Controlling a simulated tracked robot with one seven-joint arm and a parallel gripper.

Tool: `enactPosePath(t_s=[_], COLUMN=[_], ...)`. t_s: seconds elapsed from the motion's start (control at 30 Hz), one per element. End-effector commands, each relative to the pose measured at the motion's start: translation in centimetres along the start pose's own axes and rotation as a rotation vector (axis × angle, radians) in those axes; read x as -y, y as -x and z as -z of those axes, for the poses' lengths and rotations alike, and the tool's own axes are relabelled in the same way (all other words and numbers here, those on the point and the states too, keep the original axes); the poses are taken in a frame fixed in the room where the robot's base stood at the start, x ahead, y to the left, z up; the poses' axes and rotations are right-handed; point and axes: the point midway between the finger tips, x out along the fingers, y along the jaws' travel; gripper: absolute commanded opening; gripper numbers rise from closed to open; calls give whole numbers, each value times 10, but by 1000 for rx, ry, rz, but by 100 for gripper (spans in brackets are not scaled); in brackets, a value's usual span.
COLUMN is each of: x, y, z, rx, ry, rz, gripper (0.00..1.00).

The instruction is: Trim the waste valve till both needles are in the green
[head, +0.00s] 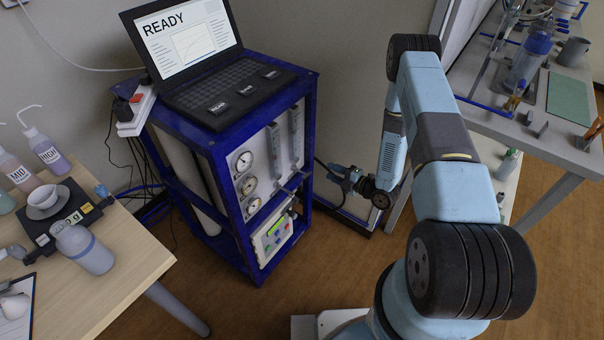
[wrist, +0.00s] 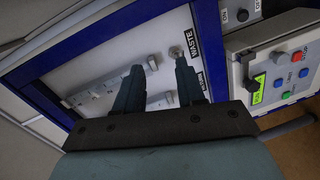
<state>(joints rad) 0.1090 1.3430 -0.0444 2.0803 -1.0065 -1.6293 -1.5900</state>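The blue-framed analyser (head: 215,150) stands in the middle of the head view. Its white front panel has round dial gauges (head: 249,185) with pale faces; their needles and any green bands are too small to read. In the wrist view the panel bears a WASTE label (wrist: 195,35). A small round grey knob (wrist: 175,51) sits beside that label, close to the tip of the right finger. My gripper (wrist: 157,62) is open, its two dark fingers apart and pointing at the panel. In the head view my gripper (head: 340,172) is right of the analyser, apart from its frame.
A laptop (head: 215,65) reading READY stands on the analyser. Two flow tubes (head: 297,130) run up the panel. A control box (head: 272,238) with a green display and coloured buttons sits below. A wooden table (head: 120,250) stands left, a grey bench (head: 540,140) right.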

Motion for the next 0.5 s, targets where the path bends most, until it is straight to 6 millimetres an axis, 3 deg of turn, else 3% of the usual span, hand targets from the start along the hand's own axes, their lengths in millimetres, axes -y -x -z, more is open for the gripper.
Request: enactPosePath(t_s=[0.03,0.2,0.37,0.5], x=[14,38,46,46], y=[5,17,22,14], z=[7,25,32,34], rx=[-11,-35,-43,-46], ry=[-4,1,4,5], rz=[-20,-89,-120,-126], gripper=[39,39,39,39])
